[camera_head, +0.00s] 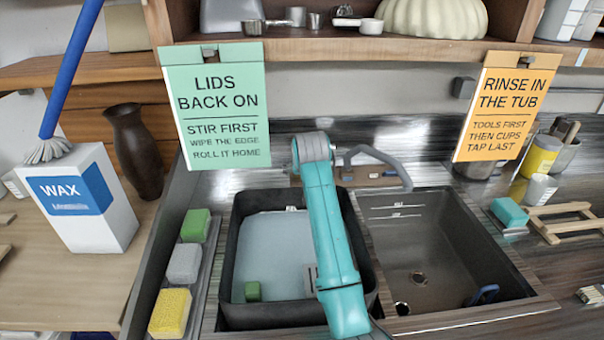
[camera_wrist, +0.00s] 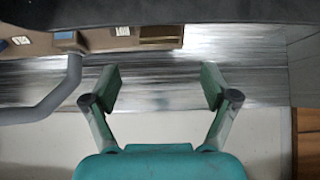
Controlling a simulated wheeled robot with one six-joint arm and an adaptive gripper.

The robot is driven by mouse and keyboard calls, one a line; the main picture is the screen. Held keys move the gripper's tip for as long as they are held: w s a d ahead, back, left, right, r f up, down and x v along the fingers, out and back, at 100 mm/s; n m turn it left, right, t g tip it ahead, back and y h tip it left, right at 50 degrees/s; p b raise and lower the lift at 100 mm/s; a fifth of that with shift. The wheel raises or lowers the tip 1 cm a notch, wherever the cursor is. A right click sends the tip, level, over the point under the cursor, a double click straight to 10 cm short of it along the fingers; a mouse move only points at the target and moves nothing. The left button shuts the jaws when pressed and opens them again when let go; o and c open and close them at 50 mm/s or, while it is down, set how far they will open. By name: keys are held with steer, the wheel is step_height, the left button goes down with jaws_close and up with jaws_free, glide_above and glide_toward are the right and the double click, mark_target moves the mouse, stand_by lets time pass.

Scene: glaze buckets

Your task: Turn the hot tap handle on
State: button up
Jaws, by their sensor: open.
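The grey tap spout (camera_head: 375,152) arches up behind the two basins in the head view, partly hidden by my teal arm. Its brown mounting panel (camera_head: 371,183) sits at the back edge. In the wrist view the spout (camera_wrist: 48,100) is at the left, and the panel (camera_wrist: 92,42) with small pale labels is at the upper left. I cannot make out which part is the hot handle. My gripper (camera_wrist: 160,88) is open and empty, its fingertips over bare metal below and right of the panel in that view. The head view does not show my fingertips.
The right basin (camera_head: 425,240) holds a dark blue item (camera_head: 484,294). Sponges (camera_head: 183,263) line the left edge. Hanging signs (camera_head: 215,105) (camera_head: 507,105) flank the space above the sinks.

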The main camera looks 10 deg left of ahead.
steer(key=shift+x, duration=4.4)
steer(key=c, duration=1.2)
steer(key=shift+o, duration=0.2)
steer(key=shift+n, duration=0.4)
steer(key=n+y, duration=0.1)
steer(key=n, duration=0.5)
steer(key=shift+s+n, duration=0.1)
steer(key=shift+n, duration=0.2)
steer(key=n, duration=0.3)
steer(key=n+g, duration=0.1)
steer(key=n, duration=0.2)
steer(key=shift+s+a+f+n+g, duration=0.1)
steer(key=shift+n+g, duration=0.2)
steer(key=shift+n, duration=0.1)
